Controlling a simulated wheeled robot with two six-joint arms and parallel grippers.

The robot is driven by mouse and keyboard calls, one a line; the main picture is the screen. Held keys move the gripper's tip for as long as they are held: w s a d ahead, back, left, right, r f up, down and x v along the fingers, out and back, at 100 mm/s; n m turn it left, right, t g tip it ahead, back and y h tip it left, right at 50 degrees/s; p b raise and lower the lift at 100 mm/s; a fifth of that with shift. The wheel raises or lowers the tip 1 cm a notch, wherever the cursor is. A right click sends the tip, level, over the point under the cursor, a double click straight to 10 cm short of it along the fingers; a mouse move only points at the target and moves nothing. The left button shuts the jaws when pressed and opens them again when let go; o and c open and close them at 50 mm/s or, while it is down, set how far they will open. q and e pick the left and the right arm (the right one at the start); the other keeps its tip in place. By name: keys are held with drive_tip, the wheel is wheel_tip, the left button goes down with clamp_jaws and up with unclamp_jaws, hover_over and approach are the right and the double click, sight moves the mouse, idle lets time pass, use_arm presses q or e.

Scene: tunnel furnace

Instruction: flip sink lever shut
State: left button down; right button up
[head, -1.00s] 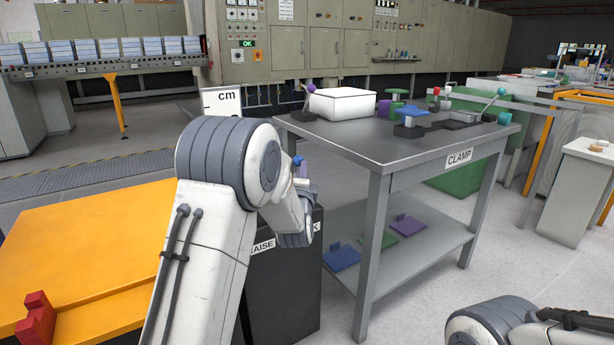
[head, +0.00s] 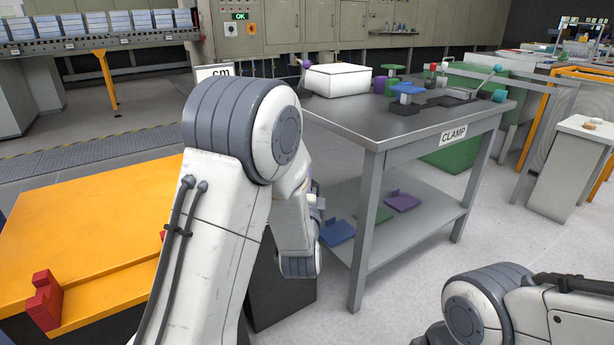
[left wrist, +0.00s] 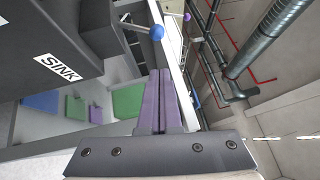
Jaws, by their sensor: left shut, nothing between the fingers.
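The dark box with the SINK label (left wrist: 58,68) fills the upper left of the left wrist view. A lever with a blue ball knob (left wrist: 157,32) sticks out from its side on a short grey rod. My left gripper (left wrist: 159,73) is shut and empty, its two purple fingers pressed together. The fingertips point towards the knob and appear apart from it. In the head view my left arm hides the gripper and the lever; part of the dark box (head: 283,290) shows below the arm. My right gripper is out of view.
A grey table labelled CLAMP (head: 453,135) stands close to my left arm, with a white box (head: 340,80) and small fixtures on top. Coloured plates lie on its lower shelf (head: 380,230). An orange-yellow surface (head: 80,230) is at left.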

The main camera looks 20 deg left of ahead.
use_arm(q)
drive_tip(key=shift+s+d+f, duration=0.1)
drive_tip(key=shift+s+d, duration=0.05)
drive_tip(key=shift+s, duration=0.4)
drive_tip(key=s+a+f+m+t+h, duration=0.2)
drive_tip(key=s+a+f+m+h, duration=0.1)
drive_tip(key=m+h, duration=0.4)
drive_tip(key=shift+a+f, duration=0.3)
drive_tip(key=shift+a, duration=0.45)
